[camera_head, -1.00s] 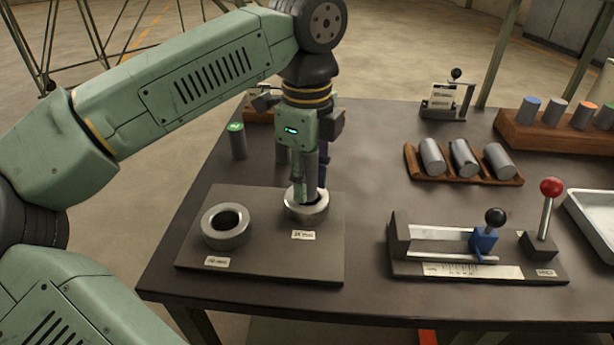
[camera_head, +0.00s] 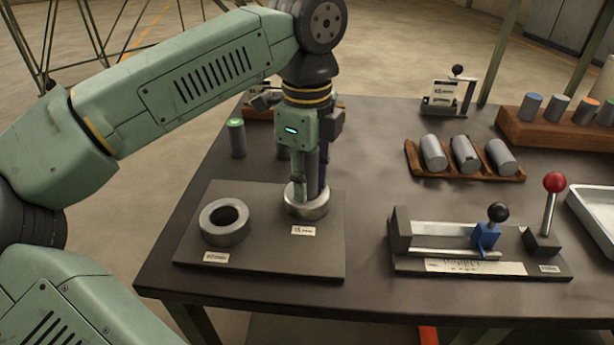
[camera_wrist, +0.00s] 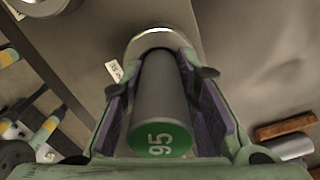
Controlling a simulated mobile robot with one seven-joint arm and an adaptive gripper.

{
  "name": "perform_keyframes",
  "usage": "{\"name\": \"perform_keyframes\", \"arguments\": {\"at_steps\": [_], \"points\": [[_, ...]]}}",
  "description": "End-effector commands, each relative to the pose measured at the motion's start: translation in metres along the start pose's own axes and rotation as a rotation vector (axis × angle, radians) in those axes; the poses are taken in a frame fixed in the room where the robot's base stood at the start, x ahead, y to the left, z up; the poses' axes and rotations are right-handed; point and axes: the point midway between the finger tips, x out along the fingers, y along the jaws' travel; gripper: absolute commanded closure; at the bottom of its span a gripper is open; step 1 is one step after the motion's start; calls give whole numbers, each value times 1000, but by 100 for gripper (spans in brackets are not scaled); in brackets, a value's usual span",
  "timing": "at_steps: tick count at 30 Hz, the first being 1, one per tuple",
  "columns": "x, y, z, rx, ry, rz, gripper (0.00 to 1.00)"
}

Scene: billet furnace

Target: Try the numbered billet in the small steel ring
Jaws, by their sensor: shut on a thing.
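My gripper (camera_head: 308,178) is shut on a grey cylindrical billet (camera_wrist: 160,95) and holds it upright. Its green end, marked with a number that looks like 95, faces the wrist camera. The billet's lower end is at the right-hand steel ring (camera_head: 306,208), which also shows beyond the billet in the wrist view (camera_wrist: 150,38). The fingers and billet hide the ring's opening, so I cannot tell how far in the billet is. The other steel ring (camera_head: 225,222) is empty, to the left on the same dark plate (camera_head: 262,255).
A green-topped billet (camera_head: 237,138) stands behind the plate. A wooden cradle (camera_head: 470,175) with grey billets and a measuring slide (camera_head: 480,262) lie right. A block with colour-topped billets (camera_head: 540,130) and a white tray (camera_head: 592,220) are further right. The table between is clear.

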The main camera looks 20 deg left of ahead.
Motion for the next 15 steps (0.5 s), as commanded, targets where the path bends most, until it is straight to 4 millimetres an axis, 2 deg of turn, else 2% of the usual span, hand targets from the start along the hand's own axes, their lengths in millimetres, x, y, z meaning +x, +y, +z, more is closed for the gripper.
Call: {"name": "perform_keyframes", "arguments": {"at_steps": [9,10,15], "points": [[2,0,0,1,1,3,100],[2,0,0,1,1,3,70],[2,1,0,1,1,4,59]]}}
